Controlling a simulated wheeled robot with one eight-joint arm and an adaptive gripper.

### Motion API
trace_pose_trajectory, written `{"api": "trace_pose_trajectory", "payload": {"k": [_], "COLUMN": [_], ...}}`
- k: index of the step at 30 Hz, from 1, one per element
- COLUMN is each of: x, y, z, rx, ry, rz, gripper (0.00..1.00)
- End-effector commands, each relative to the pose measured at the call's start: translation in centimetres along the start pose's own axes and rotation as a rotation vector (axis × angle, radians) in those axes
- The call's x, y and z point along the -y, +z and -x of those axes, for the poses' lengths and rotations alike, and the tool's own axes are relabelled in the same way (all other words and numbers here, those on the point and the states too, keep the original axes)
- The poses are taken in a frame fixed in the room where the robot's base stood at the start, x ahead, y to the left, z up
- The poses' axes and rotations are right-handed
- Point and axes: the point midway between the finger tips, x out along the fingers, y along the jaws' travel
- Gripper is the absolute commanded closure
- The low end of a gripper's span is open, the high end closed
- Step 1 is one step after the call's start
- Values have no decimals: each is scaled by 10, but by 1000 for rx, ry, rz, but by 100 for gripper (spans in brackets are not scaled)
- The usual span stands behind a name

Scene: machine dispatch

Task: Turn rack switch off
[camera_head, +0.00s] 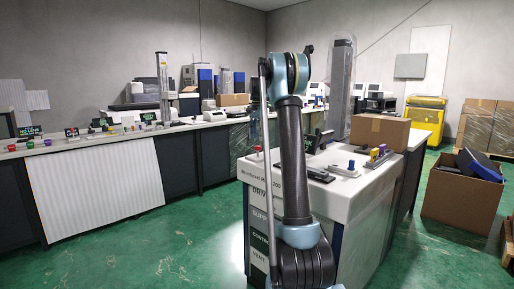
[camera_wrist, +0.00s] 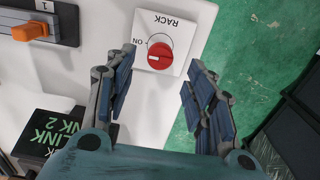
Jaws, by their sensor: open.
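The rack switch is a red round knob (camera_wrist: 160,56) on a white square plate (camera_wrist: 182,22) marked RACK, in the upper middle of the wrist view. The lettering appears upside down, and ON stands to the left of the knob. A pale mark on the knob lies on its left side, towards ON. My gripper (camera_wrist: 163,88) is open and empty, with one finger to the left of the knob and one to the right. The fingertips appear apart from the knob. In the head view I cannot make out the switch or my gripper.
An orange lever (camera_wrist: 30,31) on a dark panel is at the upper left of the wrist view, above a black LINK 2 block (camera_wrist: 52,132). In the head view, a cardboard box (camera_head: 380,130) stands on the white bench. Green floor (camera_head: 120,245) is clear at left.

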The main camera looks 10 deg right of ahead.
Motion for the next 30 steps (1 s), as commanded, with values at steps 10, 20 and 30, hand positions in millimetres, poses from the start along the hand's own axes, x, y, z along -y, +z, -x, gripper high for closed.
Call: {"api": "trace_pose_trajectory", "payload": {"k": [10, 20, 30], "x": [0, 0, 0], "y": [0, 0, 0], "z": [-46, -53, -53], "rx": [0, 0, 0], "ry": [0, 0, 0], "rz": [0, 0, 0], "gripper": [51, 51, 95]}}
